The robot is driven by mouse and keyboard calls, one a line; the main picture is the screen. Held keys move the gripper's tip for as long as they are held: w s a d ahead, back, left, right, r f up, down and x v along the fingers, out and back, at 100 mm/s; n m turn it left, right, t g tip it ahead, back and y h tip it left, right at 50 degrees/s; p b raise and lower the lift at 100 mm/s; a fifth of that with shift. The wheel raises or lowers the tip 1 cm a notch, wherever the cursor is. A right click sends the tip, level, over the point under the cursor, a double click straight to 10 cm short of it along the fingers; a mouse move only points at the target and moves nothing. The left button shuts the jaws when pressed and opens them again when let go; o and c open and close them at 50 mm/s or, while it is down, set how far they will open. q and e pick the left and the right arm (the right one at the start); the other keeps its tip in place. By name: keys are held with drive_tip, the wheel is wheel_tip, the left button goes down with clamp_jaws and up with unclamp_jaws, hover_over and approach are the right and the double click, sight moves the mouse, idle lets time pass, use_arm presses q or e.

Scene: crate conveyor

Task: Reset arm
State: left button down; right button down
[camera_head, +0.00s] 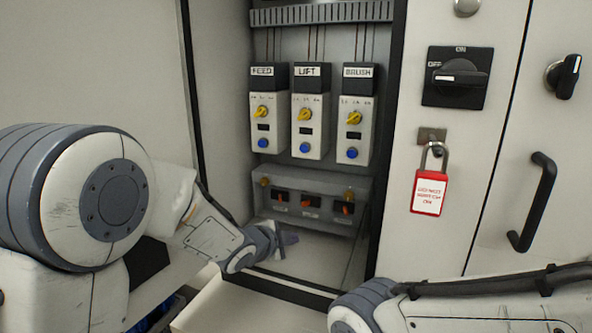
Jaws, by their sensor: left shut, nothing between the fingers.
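My left arm comes in from the left, and its gripper (287,239) is shut and empty at the lower front of the open cabinet. It is in front of and below the row of small orange-marked switches (308,202). My right arm (470,305) lies across the bottom right corner; its gripper is out of the picture.
The cabinet holds three modules labelled FEED (264,115), LIFT (308,115) and BRUSH (354,120), with yellow knobs and blue buttons. On the right are a black rotary switch (458,78), a red padlock (430,192) on a hasp and a black door handle (532,203).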

use_arm(q)
drive_tip(key=s+a+f+n+g+y, duration=0.25)
drive_tip(key=s+n+g, duration=0.3)
drive_tip(key=s, duration=1.35)
drive_tip(key=s+a+f+n+g+y, duration=0.1)
drive_tip(key=s+f+n+g+y, duration=0.3)
drive_tip(key=s, duration=1.4)
wheel_tip(320, 180, up, 17)
drive_tip(key=n+g+h+p, duration=0.1)
drive_tip(key=p, duration=1.5)
drive_tip(key=shift+r+h, duration=0.2)
drive_tip(key=shift+h, duration=0.15)
drive_tip(key=shift+d+g, duration=0.1)
drive_tip(key=shift+g, duration=0.15)
